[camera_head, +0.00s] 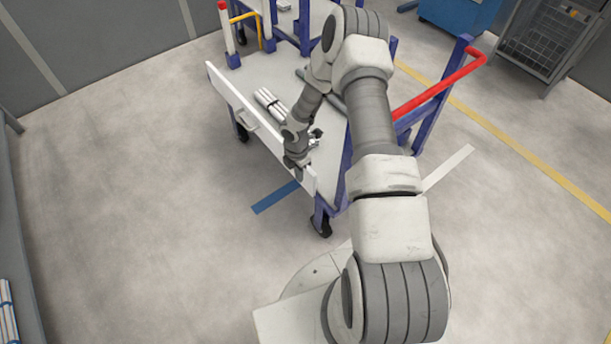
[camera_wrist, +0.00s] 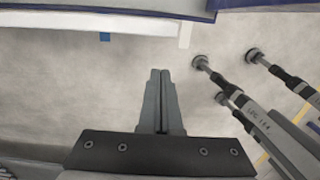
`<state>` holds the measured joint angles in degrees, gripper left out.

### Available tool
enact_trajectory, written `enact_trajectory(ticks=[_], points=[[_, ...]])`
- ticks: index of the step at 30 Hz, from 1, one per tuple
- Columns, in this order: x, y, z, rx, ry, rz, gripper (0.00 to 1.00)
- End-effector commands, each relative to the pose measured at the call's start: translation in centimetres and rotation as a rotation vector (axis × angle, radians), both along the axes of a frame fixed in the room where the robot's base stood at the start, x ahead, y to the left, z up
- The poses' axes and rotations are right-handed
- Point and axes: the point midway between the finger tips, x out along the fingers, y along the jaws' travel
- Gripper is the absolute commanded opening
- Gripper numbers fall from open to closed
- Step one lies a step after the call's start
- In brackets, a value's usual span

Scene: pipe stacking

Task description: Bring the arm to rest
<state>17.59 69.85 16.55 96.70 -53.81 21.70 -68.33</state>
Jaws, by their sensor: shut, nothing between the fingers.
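My arm reaches from the bottom of the head view out over the cart, bent downward at its far end. My gripper (camera_head: 299,174) is at the near side of the cart (camera_head: 252,75), close to its white side board (camera_head: 243,112). I cannot tell whether it touches the board. In the wrist view my gripper (camera_wrist: 160,74) has its two fingers pressed together with nothing between them, over pale floor. A bundle of white pipes (camera_head: 270,102) with a dark band lies on the cart deck, apart from my gripper.
The cart has blue posts and a red handle (camera_head: 440,86) at right. Beyond it are a blue cabinet (camera_head: 455,12) and a wire cage (camera_head: 545,38). More pipes (camera_head: 8,312) show at the left edge. The floor (camera_head: 130,190) left of the cart is clear.

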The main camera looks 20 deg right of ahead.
Motion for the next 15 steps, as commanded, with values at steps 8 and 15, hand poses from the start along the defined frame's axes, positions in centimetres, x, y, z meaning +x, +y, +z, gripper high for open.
enact_trajectory(ticks=[8, 15], points=[[0.7, -2.1, 6.2, 0.0, -0.002, -0.006, 0.0], [0.8, -2.7, 8.0, 0.001, 0.0, -0.002, 0.0]])
